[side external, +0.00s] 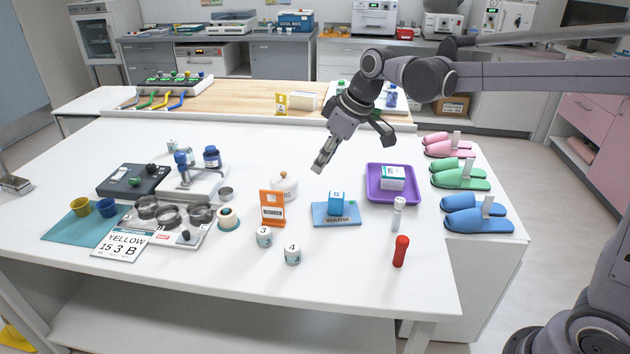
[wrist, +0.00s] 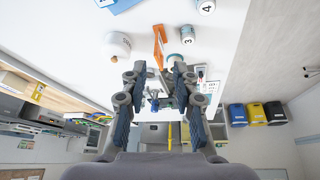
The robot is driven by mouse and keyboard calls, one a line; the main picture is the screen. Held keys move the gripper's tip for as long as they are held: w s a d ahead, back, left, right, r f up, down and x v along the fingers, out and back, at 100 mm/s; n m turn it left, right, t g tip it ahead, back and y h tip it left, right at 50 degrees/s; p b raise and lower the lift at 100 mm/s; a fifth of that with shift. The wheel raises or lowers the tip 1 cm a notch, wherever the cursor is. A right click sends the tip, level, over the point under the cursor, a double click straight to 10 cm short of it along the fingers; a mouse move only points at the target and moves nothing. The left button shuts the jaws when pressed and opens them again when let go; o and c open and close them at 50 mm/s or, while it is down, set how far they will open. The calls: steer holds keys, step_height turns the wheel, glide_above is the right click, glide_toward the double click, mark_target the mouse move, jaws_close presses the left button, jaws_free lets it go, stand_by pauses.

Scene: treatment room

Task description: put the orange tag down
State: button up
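The orange tag (side external: 272,207) stands upright on the white table, with a white barcode label on its front. In the wrist view the orange tag (wrist: 159,46) shows edge-on, beyond the fingertips. My gripper (side external: 319,166) hangs above the table, up and to the right of the tag in the side view and apart from it. In the wrist view the two fingers of my gripper (wrist: 160,73) are spread, with nothing held between them.
A white lidded pot (side external: 284,185) stands just behind the tag. Numbered white cups (side external: 264,237) stand in front.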

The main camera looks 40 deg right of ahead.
steer(key=s+d+f+m+t, duration=0.1)
steer(key=s+d+m, duration=0.1)
steer(key=s, duration=0.5)
steer(key=s+d+f+m+h, duration=0.1)
steer(key=s+d+f+m, duration=0.1)
steer(key=s, duration=0.5)
steer(key=s+d+f+m+t+h, duration=0.1)
steer(key=s+d+f, duration=0.1)
steer(key=s, duration=0.6)
steer(key=shift+f+m+t, duration=0.25)
steer(key=shift+m+t, duration=0.05)
steer(key=shift+m, duration=0.1)
